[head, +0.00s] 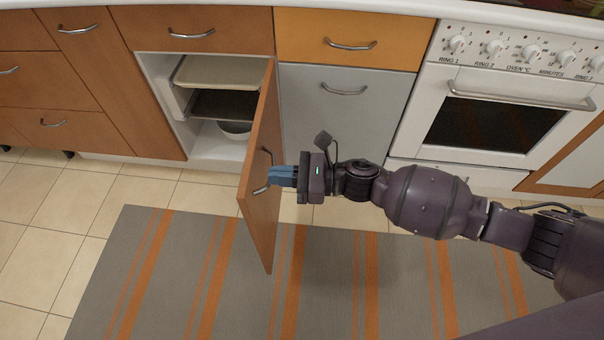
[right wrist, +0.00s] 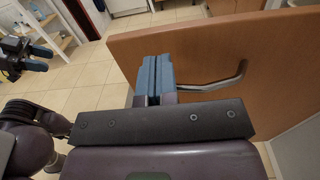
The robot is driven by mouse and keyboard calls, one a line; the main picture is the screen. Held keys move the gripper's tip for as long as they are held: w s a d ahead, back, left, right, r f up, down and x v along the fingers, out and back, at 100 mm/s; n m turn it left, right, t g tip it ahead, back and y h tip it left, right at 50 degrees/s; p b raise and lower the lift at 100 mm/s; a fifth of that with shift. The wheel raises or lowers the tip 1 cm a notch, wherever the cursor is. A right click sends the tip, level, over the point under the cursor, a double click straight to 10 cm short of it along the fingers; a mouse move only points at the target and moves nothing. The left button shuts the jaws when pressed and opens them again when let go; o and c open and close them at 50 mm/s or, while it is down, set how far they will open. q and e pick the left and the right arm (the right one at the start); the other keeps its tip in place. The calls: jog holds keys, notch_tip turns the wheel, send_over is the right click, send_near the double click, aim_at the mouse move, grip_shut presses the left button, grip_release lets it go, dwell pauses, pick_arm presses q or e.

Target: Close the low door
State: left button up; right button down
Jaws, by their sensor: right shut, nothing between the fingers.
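The low door (head: 262,190) is a brown wooden cabinet door, standing wide open and jutting out from the cabinet toward the striped rug. Its metal bar handle (head: 264,172) is on the face turned to the right. My right gripper (head: 272,176) reaches in from the right, its blue fingers shut and empty beside the handle. In the right wrist view the closed fingers (right wrist: 154,76) are in front of the door face (right wrist: 262,50), just left of the handle (right wrist: 225,79). I cannot tell whether they touch the door. My left gripper is not in the head view.
A grey panel (head: 345,115) and a white oven (head: 500,110) stand to the right. A grey and orange striped rug (head: 180,270) covers the floor in front.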

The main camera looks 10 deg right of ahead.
aim_at(251, 174)
jog(key=shift+x, duration=1.1)
jog(key=shift+w+a, duration=0.1)
jog(key=shift+a, duration=0.35)
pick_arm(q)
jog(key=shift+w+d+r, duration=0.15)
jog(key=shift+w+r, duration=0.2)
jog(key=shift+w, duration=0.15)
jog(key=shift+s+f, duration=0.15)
pick_arm(e)
jog(key=shift+a, duration=0.15)
